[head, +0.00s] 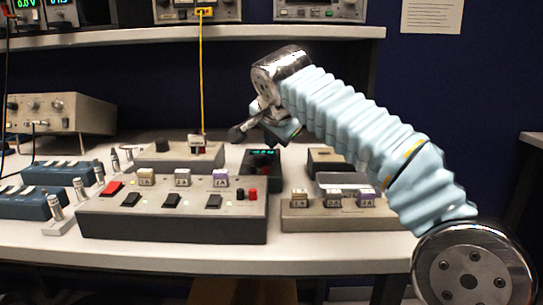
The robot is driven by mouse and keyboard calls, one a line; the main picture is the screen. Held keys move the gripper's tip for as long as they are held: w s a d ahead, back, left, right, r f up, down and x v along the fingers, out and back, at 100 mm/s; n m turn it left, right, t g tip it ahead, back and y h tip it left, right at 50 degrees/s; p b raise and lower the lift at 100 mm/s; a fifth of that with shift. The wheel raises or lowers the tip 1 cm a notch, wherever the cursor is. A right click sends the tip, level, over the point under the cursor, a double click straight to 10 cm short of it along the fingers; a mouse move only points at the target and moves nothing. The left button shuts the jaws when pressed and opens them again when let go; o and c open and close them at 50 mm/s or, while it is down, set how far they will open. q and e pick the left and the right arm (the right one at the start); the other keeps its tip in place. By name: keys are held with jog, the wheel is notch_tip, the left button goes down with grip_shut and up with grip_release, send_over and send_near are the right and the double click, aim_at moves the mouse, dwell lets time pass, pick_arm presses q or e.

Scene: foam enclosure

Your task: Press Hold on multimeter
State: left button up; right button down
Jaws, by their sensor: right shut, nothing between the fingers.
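The multimeter (262,157) appears to be the small dark device with a lit cyan display, standing on the bench behind the long grey switch box. Its buttons are too small to make out, and the Hold button cannot be picked out. My right gripper (268,124) is shut and empty. It hangs in front of and above the multimeter in the picture, close to its top edge; I cannot tell whether they touch. My right arm comes in from the lower right in a pale blue sleeve. My left gripper is not in view.
The long grey switch box (150,222) stands along the bench front. A smaller beige box (325,218) stands to its right, and blue terminal blocks (30,204) lie at left. A yellow cable (202,75) hangs from the shelf (180,36) behind. A bench instrument (60,113) stands at back left.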

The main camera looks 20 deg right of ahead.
jog(key=shift+f, duration=0.1)
dwell(0.3)
jog(key=shift+f+b, duration=0.3)
jog(key=shift+b, duration=0.05)
jog(key=shift+f+b, duration=0.3)
jog(key=shift+f, duration=0.05)
dwell(0.5)
dwell(0.3)
jog(key=shift+r+p, duration=0.75)
jog(key=shift+p, duration=0.05)
notch_tip(320, 180, up, 5)
jog(key=p, duration=0.5)
dwell(0.4)
